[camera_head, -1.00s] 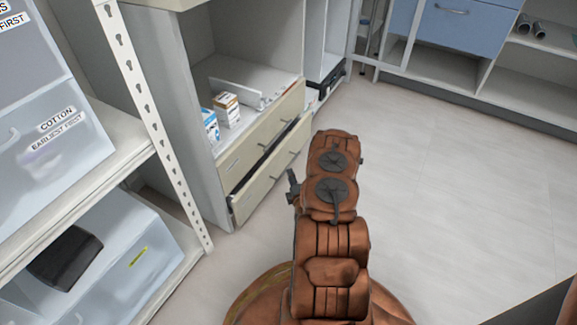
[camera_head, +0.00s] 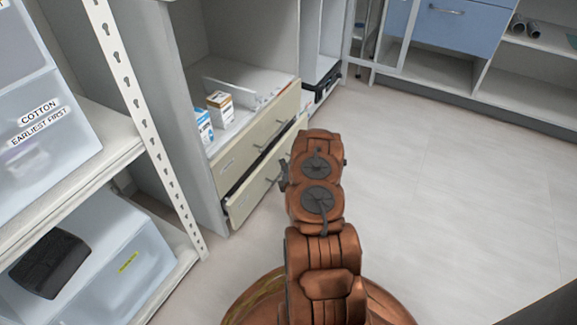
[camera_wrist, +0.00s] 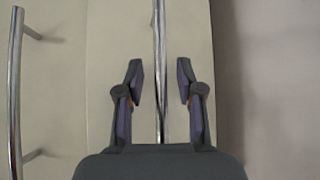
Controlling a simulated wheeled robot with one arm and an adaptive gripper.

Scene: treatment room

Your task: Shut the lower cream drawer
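The lower cream drawer (camera_head: 240,207) is in the cabinet at left centre of the head view. Its front stands slightly out, with a dark gap along its top edge. In the wrist view its cream front (camera_wrist: 110,60) fills the middle, and its metal bar handle (camera_wrist: 160,25) runs upright. My gripper (camera_wrist: 159,75) is open, with one finger on each side of that handle in the picture. I cannot tell whether it touches the handle or the front. In the head view my arm hides most of the gripper and the drawer's right part.
The upper cream drawer (camera_head: 238,160) looks shut; its handle (camera_wrist: 15,90) is at the wrist view's left. Small boxes (camera_head: 220,108) stand on the cabinet shelf above. A shelf rack with bins (camera_head: 85,250) is close at left. The floor (camera_head: 450,200) at right is clear.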

